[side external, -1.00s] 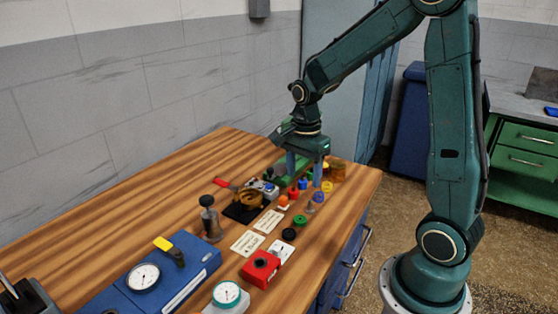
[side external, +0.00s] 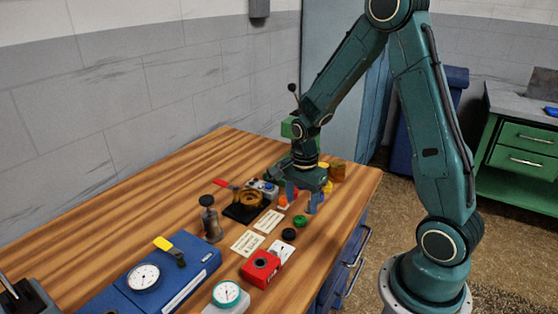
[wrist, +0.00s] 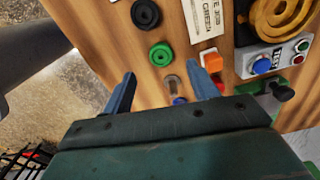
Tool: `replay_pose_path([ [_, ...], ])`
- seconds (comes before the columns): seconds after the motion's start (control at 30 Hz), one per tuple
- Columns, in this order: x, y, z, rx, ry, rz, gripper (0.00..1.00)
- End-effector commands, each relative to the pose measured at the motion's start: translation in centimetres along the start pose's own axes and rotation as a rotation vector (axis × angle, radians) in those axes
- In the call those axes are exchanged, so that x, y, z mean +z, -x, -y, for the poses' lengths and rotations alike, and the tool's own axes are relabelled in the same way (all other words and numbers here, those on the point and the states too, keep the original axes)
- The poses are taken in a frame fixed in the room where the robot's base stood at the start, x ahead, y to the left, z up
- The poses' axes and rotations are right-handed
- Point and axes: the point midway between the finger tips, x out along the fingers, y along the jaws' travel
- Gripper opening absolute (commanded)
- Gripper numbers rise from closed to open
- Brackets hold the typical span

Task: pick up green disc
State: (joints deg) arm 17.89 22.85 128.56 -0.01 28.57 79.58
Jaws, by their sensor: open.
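The green disc (side external: 300,221) lies flat on the wooden bench near its right edge. It also shows in the wrist view (wrist: 161,56), just beyond my fingertips and nearer the left finger. My gripper (side external: 303,199) is open, with its blue fingers pointing down a little behind the disc. In the wrist view my gripper (wrist: 165,88) has a wide, empty gap between its fingers, and the disc is apart from both.
A black disc (side external: 289,234) lies in front of the green one. An orange-and-white piece (wrist: 211,61) and a grey peg (wrist: 173,86) stand close to the fingers. A red box (side external: 261,268) sits nearer the front. The bench edge is close on the right.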

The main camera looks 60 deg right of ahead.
Motion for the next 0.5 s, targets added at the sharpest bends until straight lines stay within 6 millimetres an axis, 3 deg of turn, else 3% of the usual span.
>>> replay_pose_path([
  [0.27,0.0,-0.3,0.0,0.002,0.000,0.000,0.59],
  [0.5,0.1,-2.2,0.1,0.004,0.001,0.001,0.59],
])
